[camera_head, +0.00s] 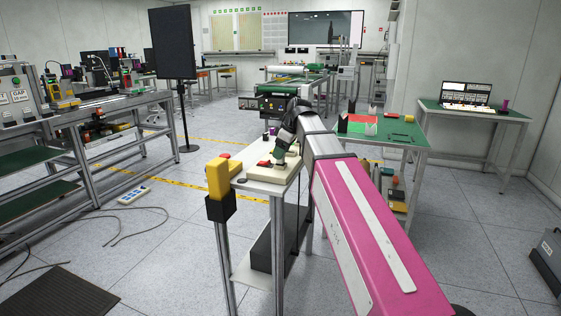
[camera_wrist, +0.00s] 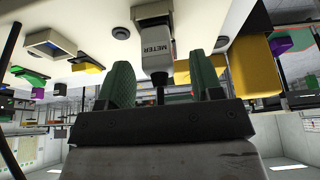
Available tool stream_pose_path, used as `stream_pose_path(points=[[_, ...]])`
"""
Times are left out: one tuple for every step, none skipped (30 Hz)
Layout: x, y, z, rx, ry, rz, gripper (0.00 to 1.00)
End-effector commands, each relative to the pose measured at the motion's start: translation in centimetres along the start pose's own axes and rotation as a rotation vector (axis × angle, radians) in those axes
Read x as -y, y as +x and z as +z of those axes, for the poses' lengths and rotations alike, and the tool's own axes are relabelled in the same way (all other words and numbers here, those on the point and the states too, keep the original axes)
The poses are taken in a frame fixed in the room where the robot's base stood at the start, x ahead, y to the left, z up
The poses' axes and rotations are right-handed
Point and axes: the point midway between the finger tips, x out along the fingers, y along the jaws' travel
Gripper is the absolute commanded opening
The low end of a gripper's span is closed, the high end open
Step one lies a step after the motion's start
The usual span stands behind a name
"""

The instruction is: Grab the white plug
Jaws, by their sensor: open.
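In the wrist view, which looks upside down, a pale plug-like block (camera_wrist: 155,42) marked METER, with a dark lower end, appears between the two green fingers of my gripper (camera_wrist: 162,72). The fingers are apart, one on each side of it, with visible gaps. I cannot tell how far it is from the fingertips in depth. In the head view my gripper (camera_head: 281,156) is over the small white-topped table (camera_head: 262,187), pointing down. The plug cannot be made out there behind the gripper and arm.
A yellow block (camera_head: 219,178) sits at the table's near left corner, and a red item (camera_head: 265,163) lies beside my gripper. In the wrist view, a yellow block (camera_wrist: 255,66) stands right of the fingers and a grey box (camera_wrist: 50,43) left. A green-topped table (camera_head: 408,133) stands behind, right.

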Motion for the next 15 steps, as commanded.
stream_pose_path(points=[[-0.1, 0.8, 0.0, 0.001, 0.000, -0.002, 0.60], [-0.1, 1.3, 0.1, 0.001, 0.000, -0.002, 0.60], [-0.1, 1.8, 0.0, 0.001, 0.000, -0.002, 0.60], [-0.1, 2.1, 0.0, 0.001, 0.000, -0.001, 0.60], [-0.1, 2.3, 0.0, 0.001, 0.000, -0.001, 0.60], [-0.1, 2.6, 0.0, 0.001, 0.000, -0.001, 0.60], [-0.1, 2.7, 0.0, 0.001, 0.000, -0.001, 0.60], [-0.1, 2.8, 0.0, 0.001, 0.000, -0.001, 0.60], [-0.1, 2.8, 0.0, 0.000, 0.000, -0.001, 0.60], [-0.1, 2.8, 0.0, 0.000, 0.000, -0.001, 0.60], [-0.1, 2.8, 0.0, 0.000, 0.000, 0.000, 0.60], [-0.1, 2.8, 0.0, 0.000, 0.000, 0.000, 0.60], [-0.1, 2.8, 0.0, 0.000, 0.000, 0.000, 0.60], [-0.1, 2.7, 0.0, 0.000, 0.000, 0.000, 0.53], [-0.1, 2.7, 0.0, 0.000, 0.000, 0.000, 0.40]])
